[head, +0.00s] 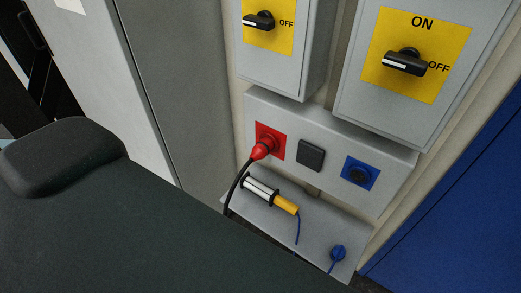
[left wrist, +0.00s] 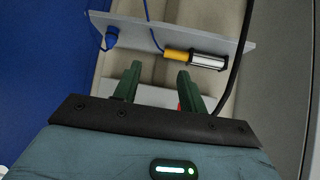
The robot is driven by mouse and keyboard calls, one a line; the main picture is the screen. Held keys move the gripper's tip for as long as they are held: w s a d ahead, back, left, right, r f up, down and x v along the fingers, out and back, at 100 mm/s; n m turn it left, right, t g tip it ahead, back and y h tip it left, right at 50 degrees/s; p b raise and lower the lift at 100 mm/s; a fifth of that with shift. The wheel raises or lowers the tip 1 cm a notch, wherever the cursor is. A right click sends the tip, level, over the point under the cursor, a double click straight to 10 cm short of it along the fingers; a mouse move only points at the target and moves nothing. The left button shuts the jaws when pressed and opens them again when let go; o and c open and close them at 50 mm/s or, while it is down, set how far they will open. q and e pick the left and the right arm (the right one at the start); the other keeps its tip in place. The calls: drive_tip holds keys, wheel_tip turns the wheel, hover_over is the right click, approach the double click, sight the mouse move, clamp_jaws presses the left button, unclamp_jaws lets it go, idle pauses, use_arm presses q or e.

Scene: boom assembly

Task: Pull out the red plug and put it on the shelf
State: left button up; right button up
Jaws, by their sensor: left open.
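The red plug (head: 262,149) sits in the red socket (head: 271,137) on the grey socket panel, with its black cable (head: 235,190) hanging down from it. The grey shelf (head: 262,218) is below the panel. The shelf also shows in the left wrist view (left wrist: 135,26), which looks upside down. My left gripper (left wrist: 158,72) is open, its two green fingers apart and nothing visible held between them. A small bit of red (left wrist: 180,107) shows beside one finger; most of it is hidden. My right gripper is in neither view.
A yellow-and-white tool (head: 272,195) lies on the shelf, and a blue plug (head: 338,253) is at its right end. A black socket cover (head: 311,155) and blue socket (head: 359,173) are on the panel. Two switch boxes hang above. A blue surface (head: 450,215) is at right.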

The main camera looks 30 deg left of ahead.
sight(252, 159)
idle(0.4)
